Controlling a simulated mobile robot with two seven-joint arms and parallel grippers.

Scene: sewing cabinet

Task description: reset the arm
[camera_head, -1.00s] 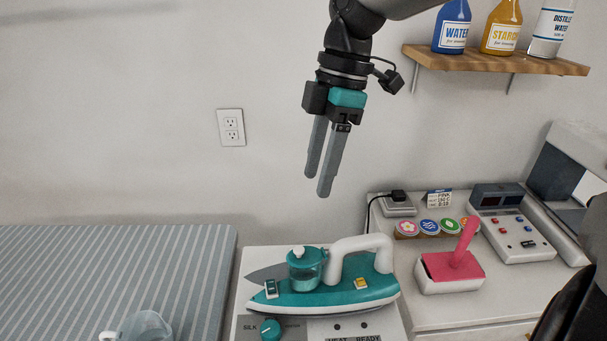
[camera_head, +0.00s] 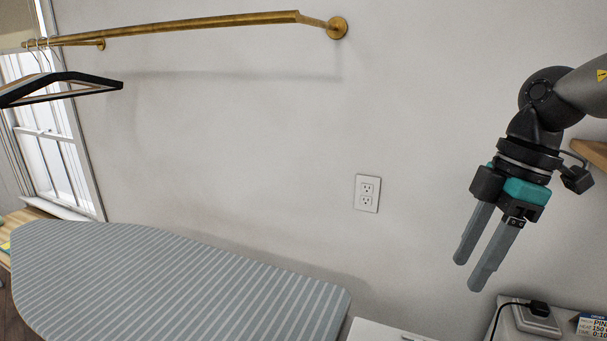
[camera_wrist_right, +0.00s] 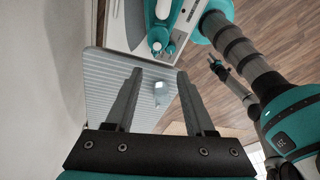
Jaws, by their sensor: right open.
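My right gripper (camera_head: 470,274) hangs at the right of the head view. Its two grey fingers point down and left, apart and empty, in front of the wall. In the right wrist view its fingers (camera_wrist_right: 160,72) are spread, with nothing held between them. A small dark arm part (camera_wrist_right: 222,70) shows there at the right; I cannot tell its jaw state. My left gripper does not show in the head view.
A striped ironing board (camera_head: 180,280) lies below and left of the right gripper. A brass rail (camera_head: 190,27) with a hanger (camera_head: 70,77) crosses the upper left. A charger (camera_head: 534,318) sits at lower right. A teal iron (camera_wrist_right: 165,20) shows in the wrist view.

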